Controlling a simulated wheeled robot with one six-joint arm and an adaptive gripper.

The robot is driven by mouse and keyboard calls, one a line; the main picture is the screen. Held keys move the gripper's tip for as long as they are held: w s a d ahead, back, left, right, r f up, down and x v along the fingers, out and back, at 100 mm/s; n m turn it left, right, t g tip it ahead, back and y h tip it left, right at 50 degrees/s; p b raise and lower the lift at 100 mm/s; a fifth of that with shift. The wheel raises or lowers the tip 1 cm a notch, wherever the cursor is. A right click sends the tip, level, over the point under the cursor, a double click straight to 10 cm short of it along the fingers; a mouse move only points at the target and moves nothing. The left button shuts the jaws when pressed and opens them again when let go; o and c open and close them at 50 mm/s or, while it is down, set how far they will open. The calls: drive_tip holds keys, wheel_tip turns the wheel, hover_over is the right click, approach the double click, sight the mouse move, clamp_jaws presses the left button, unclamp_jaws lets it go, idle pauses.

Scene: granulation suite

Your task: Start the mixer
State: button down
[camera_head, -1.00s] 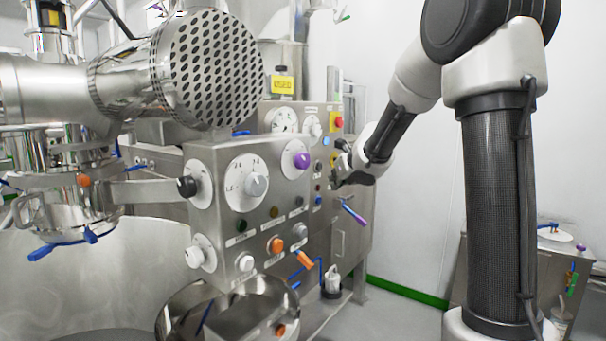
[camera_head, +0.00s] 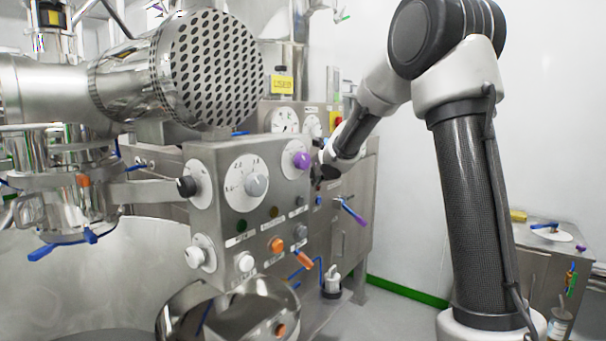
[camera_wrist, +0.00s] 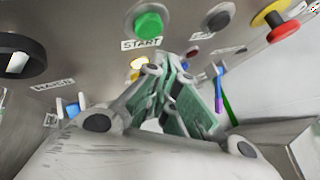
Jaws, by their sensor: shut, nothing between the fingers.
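The mixer's control panel fills the wrist view. A green button (camera_wrist: 149,24) with a START label (camera_wrist: 142,43) under it sits at the top, left of centre. My gripper (camera_wrist: 168,62) is shut and empty, its fingertips just below and right of that label. I see a gap in the picture between the tips and the green button; whether the tips touch the panel I cannot tell. In the head view my gripper (camera_head: 322,172) is beside the mixer panel, partly behind the front control box (camera_head: 225,160), and the green button is hidden.
A red mushroom button (camera_wrist: 284,29) on a yellow ring is right of the green one, with a black button (camera_wrist: 220,16) between. A yellow button (camera_wrist: 140,66) lies close to the fingers. A purple-and-blue handle (camera_head: 353,212) sticks out below my gripper.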

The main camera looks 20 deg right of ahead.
drive_tip(key=shift+w+a, duration=0.4)
drive_tip(key=shift+w, duration=0.05)
drive_tip(key=shift+w, duration=0.1)
idle(1.1)
drive_tip(key=shift+w+a, duration=0.25)
